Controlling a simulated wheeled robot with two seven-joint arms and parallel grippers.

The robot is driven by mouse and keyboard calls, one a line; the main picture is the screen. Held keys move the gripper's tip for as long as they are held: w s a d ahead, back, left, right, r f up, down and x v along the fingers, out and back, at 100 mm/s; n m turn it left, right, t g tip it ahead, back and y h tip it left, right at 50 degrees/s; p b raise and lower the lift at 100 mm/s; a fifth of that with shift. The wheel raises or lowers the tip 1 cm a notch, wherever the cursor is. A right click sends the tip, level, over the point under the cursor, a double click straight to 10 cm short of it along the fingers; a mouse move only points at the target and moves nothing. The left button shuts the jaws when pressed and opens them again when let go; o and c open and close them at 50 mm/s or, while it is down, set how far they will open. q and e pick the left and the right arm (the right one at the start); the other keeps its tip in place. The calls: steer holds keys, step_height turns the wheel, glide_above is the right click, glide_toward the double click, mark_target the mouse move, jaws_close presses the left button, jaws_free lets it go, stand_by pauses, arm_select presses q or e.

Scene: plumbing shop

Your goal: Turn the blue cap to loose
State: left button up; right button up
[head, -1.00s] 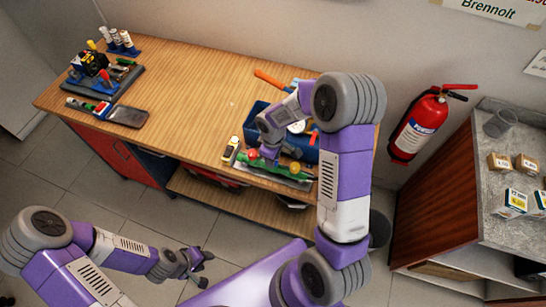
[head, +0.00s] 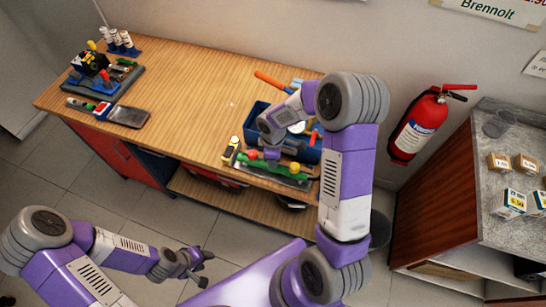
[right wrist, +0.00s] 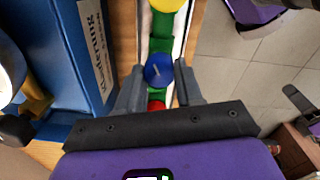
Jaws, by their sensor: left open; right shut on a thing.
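The blue cap (right wrist: 158,69) shows in the right wrist view on a green pipe fitting (right wrist: 160,45). A yellow cap (right wrist: 168,4) and a red cap (right wrist: 156,105) are on either side of it. My right gripper (right wrist: 160,66) points down at the fitting and is shut on the blue cap, one finger on each side. In the head view the green fitting (head: 284,168) lies along the bench's front edge, and my right wrist partly hides it. My left gripper (head: 196,267) is open and empty, low over the floor in front of the bench.
A blue box (head: 306,153) stands on the bench just behind the fitting. A dark phone-like slab (head: 128,117) and a tool stand (head: 95,72) are at the left. The bench's middle (head: 195,95) is clear.

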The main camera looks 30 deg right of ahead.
steer(key=o, duration=1)
steer(key=shift+o, duration=0.2)
step_height(320, 180, up, 8)
steer(key=shift+s+f+p, duration=0.1)
steer(key=shift+f+p, duration=0.1)
steer(key=shift+p, duration=0.1)
